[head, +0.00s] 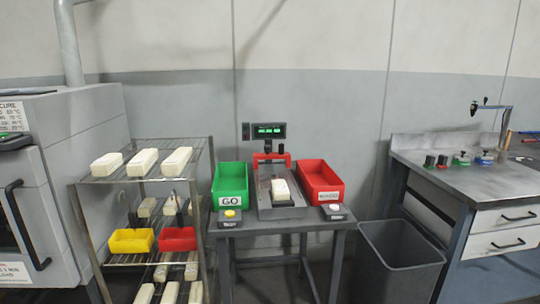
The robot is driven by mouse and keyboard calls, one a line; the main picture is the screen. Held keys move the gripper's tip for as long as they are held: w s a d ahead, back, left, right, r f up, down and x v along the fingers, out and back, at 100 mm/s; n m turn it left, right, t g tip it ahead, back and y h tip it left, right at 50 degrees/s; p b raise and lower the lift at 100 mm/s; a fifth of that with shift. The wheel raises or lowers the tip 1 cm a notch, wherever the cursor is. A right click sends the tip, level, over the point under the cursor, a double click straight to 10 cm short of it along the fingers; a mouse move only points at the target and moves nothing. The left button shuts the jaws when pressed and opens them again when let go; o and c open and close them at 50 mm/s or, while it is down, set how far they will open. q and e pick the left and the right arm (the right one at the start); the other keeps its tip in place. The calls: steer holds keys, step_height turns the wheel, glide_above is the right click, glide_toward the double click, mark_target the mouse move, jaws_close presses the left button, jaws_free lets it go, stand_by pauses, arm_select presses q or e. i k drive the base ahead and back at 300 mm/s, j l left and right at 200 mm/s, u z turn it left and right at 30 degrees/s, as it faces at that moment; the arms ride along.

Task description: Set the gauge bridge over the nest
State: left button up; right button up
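A small red bridge-shaped piece (271,158), which looks like the gauge bridge, stands at the back of a dark grey fixture on the small table. The fixture (265,205), which looks like the nest, holds a cream block (281,189) near its middle. The red piece is behind the block, apart from it in the picture. A display with green digits (268,131) stands behind them. Neither of my grippers is in view.
A green GO bin (230,167) and a red bin (320,169) flank the fixture. Button boxes with yellow (230,213) and white (335,208) tops sit in front. A wire rack (140,175) with cream blocks stands left; a grey waste bin (402,246) and workbench (450,172) stand right.

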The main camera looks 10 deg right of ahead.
mark_target(279, 154)
steer(key=i+l+u, duration=0.2)
steer(key=l, duration=0.2)
steer(key=i+l+u, duration=0.2)
steer(key=l, duration=0.25)
steer(key=i+l+u, duration=0.2)
steer(key=l, duration=0.25)
steer(key=i+l+u, duration=0.2)
steer(key=l, duration=0.3)
steer(key=i+l+u, duration=0.2)
steer(key=l, duration=0.3)
steer(key=l+u, duration=0.25)
steer(key=l, duration=0.2)
steer(key=k, duration=0.05)
